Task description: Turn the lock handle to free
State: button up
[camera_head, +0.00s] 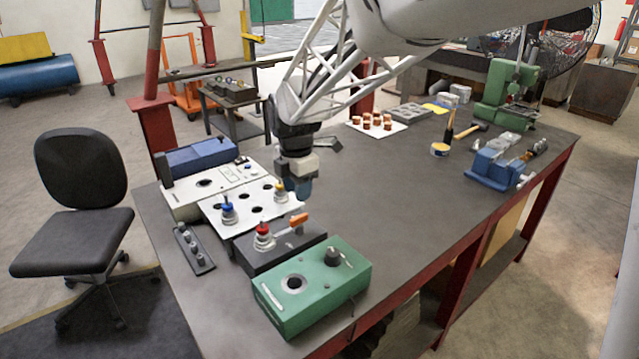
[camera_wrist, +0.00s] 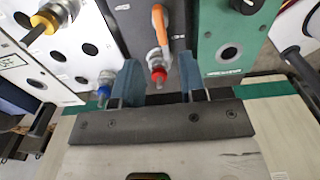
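The lock handle is an orange-tipped lever (camera_head: 299,219) on a dark grey base (camera_head: 283,252). In the wrist view its orange grip (camera_wrist: 158,22) lies at top centre, with a metal part below it. A red-topped metal piece (camera_head: 263,231) stands on the same base, left of the lever in the head view. In the wrist view the red top (camera_wrist: 159,75) shows between my fingers. My gripper (camera_head: 301,190) is above the base, with its blue fingers apart and nothing visibly held. In the wrist view my gripper (camera_wrist: 160,78) is open; its height above the lever is hard to tell.
A green box (camera_head: 312,287) sits right of the dark base. A white panel (camera_head: 245,208) with blue-topped (camera_head: 228,209) and yellow-topped (camera_head: 280,191) pieces sits behind it. A small dark strip (camera_head: 193,248) lies at left. The middle of the table is clear.

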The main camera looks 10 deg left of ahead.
aim_at(299, 217)
jog(key=shift+f, duration=0.2)
jog(key=shift+f, duration=3.7)
jog(key=shift+c, duration=0.3)
grip_shut()
